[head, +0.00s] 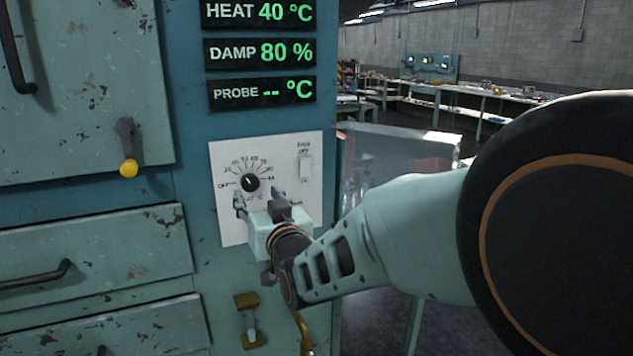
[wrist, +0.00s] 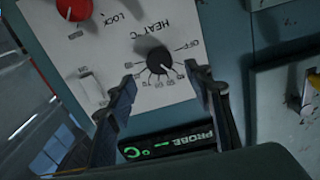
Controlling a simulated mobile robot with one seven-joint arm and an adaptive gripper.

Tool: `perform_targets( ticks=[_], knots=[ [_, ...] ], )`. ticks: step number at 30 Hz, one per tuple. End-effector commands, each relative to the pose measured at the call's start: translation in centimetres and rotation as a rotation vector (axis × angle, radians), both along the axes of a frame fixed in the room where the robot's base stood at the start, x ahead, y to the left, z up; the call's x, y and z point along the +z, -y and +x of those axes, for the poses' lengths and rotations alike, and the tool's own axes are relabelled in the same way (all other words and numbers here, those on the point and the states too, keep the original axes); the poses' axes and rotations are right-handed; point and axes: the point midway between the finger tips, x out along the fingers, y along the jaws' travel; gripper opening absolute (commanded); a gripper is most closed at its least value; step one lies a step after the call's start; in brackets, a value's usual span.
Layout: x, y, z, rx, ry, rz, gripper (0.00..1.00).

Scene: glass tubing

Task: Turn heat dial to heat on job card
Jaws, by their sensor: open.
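The black heat dial (head: 250,183) is on a white panel (head: 230,160) with a printed scale beginning at OFF. Its white mark points up and slightly left in the head view; the exact number is too small to read. In the wrist view the dial (wrist: 160,60) lies between and just beyond my fingertips. My gripper (head: 259,197) is open and empty, its fingers on either side of the dial with gaps visible. The heat display (head: 258,13) reads 40 °C. I see no job card.
Damp reads 80 % on its display (head: 260,53); the probe display (head: 262,92) shows dashes. A fan switch (head: 305,166) is right of the dial. A red knob (wrist: 74,8) sits near LOCK. A yellow-tipped lever (head: 128,167) and drawers (head: 90,250) are at left.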

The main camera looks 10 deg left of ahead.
Motion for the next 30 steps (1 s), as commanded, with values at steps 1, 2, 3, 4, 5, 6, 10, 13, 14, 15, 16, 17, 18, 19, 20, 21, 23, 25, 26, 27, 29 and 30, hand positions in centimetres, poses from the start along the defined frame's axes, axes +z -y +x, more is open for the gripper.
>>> perform_targets(
  ticks=[1,2,3,4,5,6,10,13,14,15,16,17,18,19,20,21,23,25,26,27,29,30],
  knots=[
    [0.1,-0.5,0.8,0.0,-0.002,-0.001,0.47],
    [0.0,-0.8,1.3,0.0,-0.001,-0.002,0.47],
    [0.1,-1.1,1.9,-0.001,-0.001,-0.001,0.47],
    [0.0,-1.4,2.3,-0.001,-0.002,-0.001,0.47],
    [0.1,-1.6,2.7,-0.001,-0.001,-0.001,0.47],
    [0.0,-1.9,3.2,-0.001,-0.001,-0.002,0.47],
    [0.1,-2.7,4.5,-0.001,0.0,-0.001,0.47],
    [0.1,-3.1,5.2,-0.001,0.0,-0.001,0.47],
    [0.1,-3.2,5.3,-0.001,0.0,-0.001,0.47],
    [0.0,-3.3,5.5,-0.001,0.0,-0.001,0.47],
    [0.0,-3.3,5.5,-0.001,0.0,-0.001,0.47],
    [0.0,-3.4,5.6,-0.001,0.0,-0.001,0.47],
    [0.0,-3.4,5.7,-0.001,0.0,-0.001,0.47],
    [0.0,-3.4,5.7,-0.001,0.0,0.0,0.47],
    [0.0,-3.4,5.7,-0.001,0.0,-0.001,0.47],
    [0.0,-3.4,5.7,-0.001,0.0,0.0,0.47],
    [0.0,-3.4,5.7,-0.001,0.0,0.0,0.47],
    [0.0,-3.4,5.7,-0.001,0.0,0.0,0.47],
    [0.0,-3.4,5.7,-0.001,0.0,0.0,0.44],
    [0.0,-3.4,5.7,-0.001,0.0,0.0,0.4],
    [0.0,-3.4,5.7,-0.001,0.0,0.0,0.33],
    [0.0,-3.4,5.7,-0.001,0.0,0.0,0.28]
  ],
)
